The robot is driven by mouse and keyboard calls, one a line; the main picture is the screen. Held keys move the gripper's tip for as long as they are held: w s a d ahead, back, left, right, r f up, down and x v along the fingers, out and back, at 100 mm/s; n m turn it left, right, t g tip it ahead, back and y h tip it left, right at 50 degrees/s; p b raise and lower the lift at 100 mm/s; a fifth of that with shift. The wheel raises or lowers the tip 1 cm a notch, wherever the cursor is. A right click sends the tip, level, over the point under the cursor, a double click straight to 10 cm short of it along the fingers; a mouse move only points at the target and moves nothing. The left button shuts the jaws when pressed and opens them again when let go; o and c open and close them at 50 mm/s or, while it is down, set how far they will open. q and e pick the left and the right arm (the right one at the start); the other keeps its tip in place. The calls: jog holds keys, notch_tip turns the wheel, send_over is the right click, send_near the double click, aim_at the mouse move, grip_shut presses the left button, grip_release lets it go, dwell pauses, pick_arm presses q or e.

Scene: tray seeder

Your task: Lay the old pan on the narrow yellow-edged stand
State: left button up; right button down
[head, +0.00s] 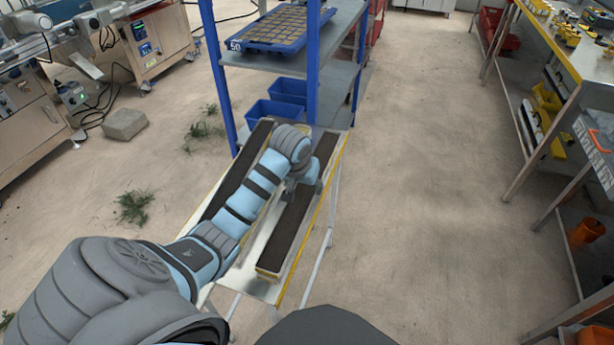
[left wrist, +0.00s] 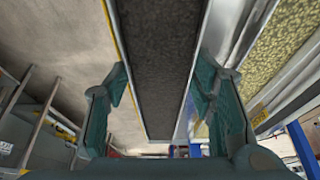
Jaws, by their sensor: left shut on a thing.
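A long narrow pan (head: 285,235) with a dark, soil-like top lies lengthwise along the right side of the narrow yellow-edged stand (head: 257,289). My left gripper (head: 304,188) reaches down over its far half and is shut on it. In the left wrist view the pan (left wrist: 158,60) runs between the two fingers (left wrist: 160,105), one along each side. I cannot tell whether its underside touches the stand. A second dark-topped pan (head: 232,178) lies on the left side of the stand, partly hidden by my left arm. My right gripper is not in view.
A blue-posted shelf rack (head: 312,60) stands right behind the stand, holding a blue seed tray (head: 270,47) and blue bins (head: 272,112). A workbench (head: 545,40) runs along the right. Floor between bench and stand is clear. A concrete block (head: 124,123) lies left.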

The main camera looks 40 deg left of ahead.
pick_arm(q)
jog(key=shift+r, duration=0.1)
dwell(0.3)
jog(key=o, duration=1.2)
jog(key=shift+s+f, duration=0.1)
jog(key=shift+f, duration=0.1)
jog(key=shift+o, duration=0.2)
